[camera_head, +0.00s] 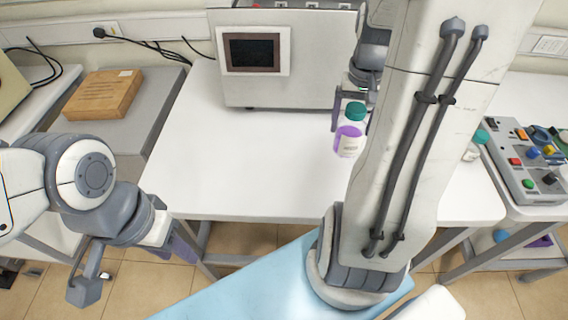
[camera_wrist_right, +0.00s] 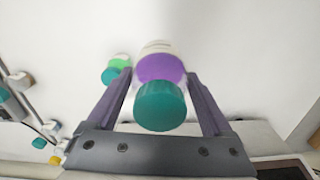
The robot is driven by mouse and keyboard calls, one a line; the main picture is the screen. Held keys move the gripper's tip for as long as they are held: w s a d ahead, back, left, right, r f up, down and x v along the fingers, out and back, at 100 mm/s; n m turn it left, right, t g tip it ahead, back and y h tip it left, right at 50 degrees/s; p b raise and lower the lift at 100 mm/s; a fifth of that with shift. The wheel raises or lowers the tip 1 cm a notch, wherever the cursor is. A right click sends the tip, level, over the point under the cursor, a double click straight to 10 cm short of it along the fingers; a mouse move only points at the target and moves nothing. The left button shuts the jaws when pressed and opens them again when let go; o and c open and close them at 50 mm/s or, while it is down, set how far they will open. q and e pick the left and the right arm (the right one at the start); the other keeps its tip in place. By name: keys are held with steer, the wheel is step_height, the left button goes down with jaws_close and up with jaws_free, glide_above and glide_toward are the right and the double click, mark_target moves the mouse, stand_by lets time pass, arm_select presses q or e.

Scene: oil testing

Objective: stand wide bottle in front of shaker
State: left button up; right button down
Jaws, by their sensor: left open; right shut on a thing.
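The wide bottle (camera_head: 349,141) has a teal cap and a purple band, and is in front of the right part of the white boxy machine with a dark screen, which looks like the shaker (camera_head: 290,85). My right gripper (camera_head: 352,112) is shut on the bottle, with its fingers on either side. In the right wrist view the bottle (camera_wrist_right: 160,68) sits between the fingers, cap toward the palm. It looks upright; I cannot tell whether its base touches the table. My left gripper (camera_head: 178,241) is open and empty, low at the table's front left, partly hidden by its own wrist.
The white table (camera_head: 235,170) is clear left of the bottle. Another teal-capped bottle (camera_head: 471,152) stands to the right, partly behind my right arm. A control box with colored buttons (camera_head: 525,165) is at far right. A cardboard box (camera_head: 104,95) lies on the left side table.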

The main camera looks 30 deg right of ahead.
steer(key=s+d, duration=0.2)
steer(key=s, duration=0.2)
steer(key=shift+m, duration=0.5)
steer(key=w+a+f+p, duration=0.1)
steer(key=w+f, duration=0.2)
steer(key=w+a+f+p, duration=0.1)
steer(key=w+f, duration=0.3)
steer(key=w+a+f+p, duration=0.1)
steer(key=w+a+f, duration=0.1)
steer(key=w+f, duration=0.1)
steer(key=shift+w+f, duration=0.2)
steer(key=shift+w, duration=0.05)
steer(key=shift+f, duration=0.1)
steer(key=shift+f, duration=0.2)
jaws_free()
steer(key=shift+r, duration=0.2)
step_height(320, 180, up, 12)
steer(key=b, duration=0.1)
